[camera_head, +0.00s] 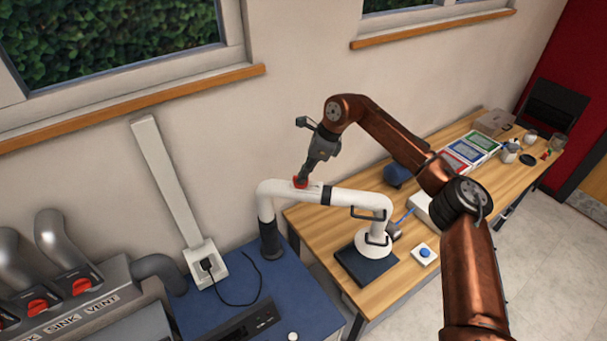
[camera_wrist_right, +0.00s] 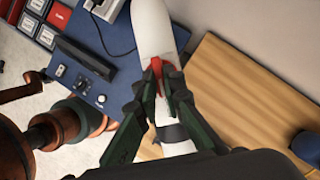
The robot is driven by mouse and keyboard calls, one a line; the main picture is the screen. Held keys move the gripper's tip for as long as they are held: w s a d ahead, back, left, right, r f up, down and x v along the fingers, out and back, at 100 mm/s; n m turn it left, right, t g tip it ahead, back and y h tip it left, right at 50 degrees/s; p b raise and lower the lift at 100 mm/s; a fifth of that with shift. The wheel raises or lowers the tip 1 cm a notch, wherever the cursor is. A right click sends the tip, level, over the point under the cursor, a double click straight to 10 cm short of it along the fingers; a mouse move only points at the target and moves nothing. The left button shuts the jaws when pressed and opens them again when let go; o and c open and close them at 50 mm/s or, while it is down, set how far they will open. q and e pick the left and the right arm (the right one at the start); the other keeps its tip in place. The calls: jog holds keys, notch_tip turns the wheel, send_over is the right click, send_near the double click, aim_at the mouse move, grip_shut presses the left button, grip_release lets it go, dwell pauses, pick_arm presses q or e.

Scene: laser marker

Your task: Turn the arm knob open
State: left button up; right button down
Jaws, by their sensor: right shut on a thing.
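A white fume extraction arm (camera_head: 349,197) bends over from the blue bench to the wooden table. Its red knob (camera_head: 301,183) sits on top of the horizontal tube. My right gripper (camera_head: 303,177) points down at this knob and is shut on it. In the right wrist view the fingers (camera_wrist_right: 159,72) close around the red knob (camera_wrist_right: 155,64), on the white tube (camera_wrist_right: 153,28). The fingers hide much of the knob, so its exact angle is hard to tell. My left gripper is not in view.
The extraction arm's hood stands over a dark plate (camera_head: 365,265) on the wooden table (camera_head: 408,292). A blue button box (camera_head: 425,253) is beside it. Several red-handled duct valves (camera_head: 82,286) are at the left. A white wall duct (camera_head: 166,180) rises behind the blue bench (camera_head: 200,312).

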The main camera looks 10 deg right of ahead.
jog(key=shift+w+r, duration=0.1)
jog(key=shift+r, duration=0.05)
jog(key=c, duration=2)
grip_release()
jog(key=shift+c, duration=0.2)
jog(key=v, duration=1.2)
jog(key=shift+d, duration=0.15)
